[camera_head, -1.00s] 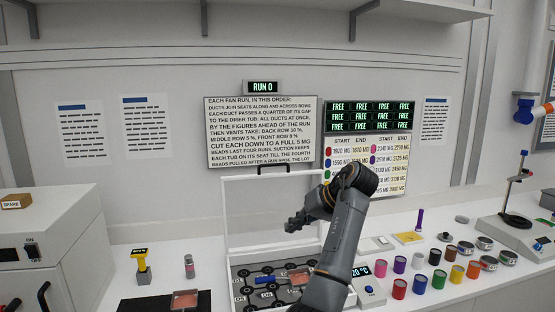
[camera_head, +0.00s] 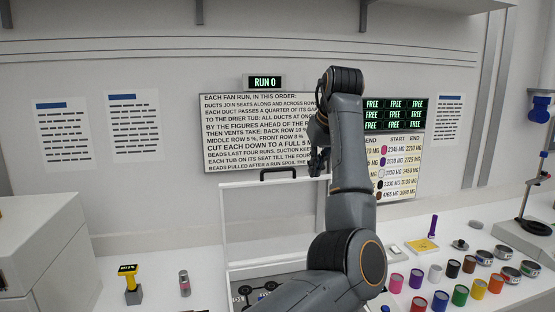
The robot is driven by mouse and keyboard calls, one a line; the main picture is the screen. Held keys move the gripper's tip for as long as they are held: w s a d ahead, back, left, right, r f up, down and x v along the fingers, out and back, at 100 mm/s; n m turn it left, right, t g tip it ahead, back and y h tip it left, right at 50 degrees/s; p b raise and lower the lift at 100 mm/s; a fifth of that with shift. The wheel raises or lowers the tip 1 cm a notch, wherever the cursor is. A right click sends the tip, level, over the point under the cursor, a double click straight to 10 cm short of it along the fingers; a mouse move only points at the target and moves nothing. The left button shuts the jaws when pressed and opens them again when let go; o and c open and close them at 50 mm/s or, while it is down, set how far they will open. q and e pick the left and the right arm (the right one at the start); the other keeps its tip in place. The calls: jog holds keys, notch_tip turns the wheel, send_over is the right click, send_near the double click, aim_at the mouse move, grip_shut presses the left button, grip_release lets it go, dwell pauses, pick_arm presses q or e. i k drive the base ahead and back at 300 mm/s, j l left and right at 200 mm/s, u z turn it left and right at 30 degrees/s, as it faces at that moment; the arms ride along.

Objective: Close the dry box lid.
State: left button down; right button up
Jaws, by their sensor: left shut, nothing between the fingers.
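The dry box lid (camera_head: 265,184) stands raised, upright, behind the box, with a black handle (camera_head: 292,172) on its top edge. The dry box (camera_head: 236,272) is below it on the counter, and my arm hides much of its right part and inside. Dark round seats show inside near the front. My left gripper (camera_head: 318,164) is shut and empty. It points down just right of the handle, near the lid's top right corner. I cannot tell whether it touches the lid. My right gripper is out of view.
A yellow-topped tool (camera_head: 130,279) and a small bottle (camera_head: 184,283) stand left of the box. Several coloured jars (camera_head: 460,295) crowd the counter at right, beside a yellow pad (camera_head: 422,246). A text board (camera_head: 250,130) hangs behind the lid.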

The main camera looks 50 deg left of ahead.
aim_at(261, 182)
jog(key=i+j, duration=0.1)
jog(key=j, duration=0.25)
jog(key=i+j, duration=0.15)
jog(key=j, duration=0.2)
jog(key=i+j, duration=0.1)
jog(key=j, duration=0.3)
jog(key=i+j, duration=0.15)
jog(key=j, duration=0.2)
